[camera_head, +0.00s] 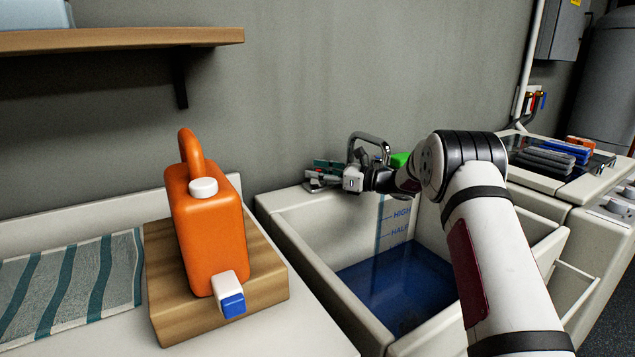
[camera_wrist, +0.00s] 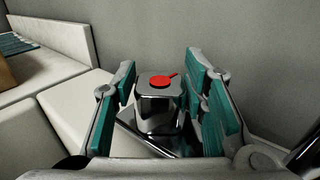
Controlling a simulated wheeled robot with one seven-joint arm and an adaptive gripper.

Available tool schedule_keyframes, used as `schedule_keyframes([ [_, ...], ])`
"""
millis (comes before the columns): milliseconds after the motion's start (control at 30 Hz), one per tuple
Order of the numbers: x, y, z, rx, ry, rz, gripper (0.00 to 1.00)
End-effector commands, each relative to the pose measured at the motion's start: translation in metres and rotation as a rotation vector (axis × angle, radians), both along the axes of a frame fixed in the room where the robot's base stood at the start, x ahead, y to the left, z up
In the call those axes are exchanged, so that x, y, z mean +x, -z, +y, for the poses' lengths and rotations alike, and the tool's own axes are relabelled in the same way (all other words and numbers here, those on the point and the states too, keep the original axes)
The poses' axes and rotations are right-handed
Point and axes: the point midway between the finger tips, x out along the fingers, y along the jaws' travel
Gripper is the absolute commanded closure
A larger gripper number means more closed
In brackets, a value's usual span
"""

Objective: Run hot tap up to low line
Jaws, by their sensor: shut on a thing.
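A chrome tap handle (camera_wrist: 157,108) with a red mark on top sits between my gripper's teal-padded fingers in the wrist view. My gripper (camera_head: 322,174) is shut on this hot tap handle at the sink's back left corner. The curved chrome spout (camera_head: 369,138) rises just behind my wrist. The pale sink (camera_head: 313,265) holds dark blue water (camera_head: 395,283) at its bottom. A blue gauge strip on the back wall reads HIGH (camera_head: 402,213) and HALF (camera_head: 400,231). The water surface lies below the HALF mark. I cannot make out a low label. My arm hides the sink's right part.
An orange jug (camera_head: 205,228) stands on a wooden block (camera_head: 170,292) on the left counter. A striped towel (camera_head: 75,290) lies beside it. A green item (camera_head: 399,160) shows behind my arm. Folded cloths (camera_head: 545,158) lie at right. A wooden shelf (camera_head: 120,39) hangs upper left.

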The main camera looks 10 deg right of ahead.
Motion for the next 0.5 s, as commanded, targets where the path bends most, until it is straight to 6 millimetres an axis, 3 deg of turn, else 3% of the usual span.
schedule_keyframes([
  [500,0.0002,0.0007,-0.0005,0.002,-0.162,0.001,0.88],
])
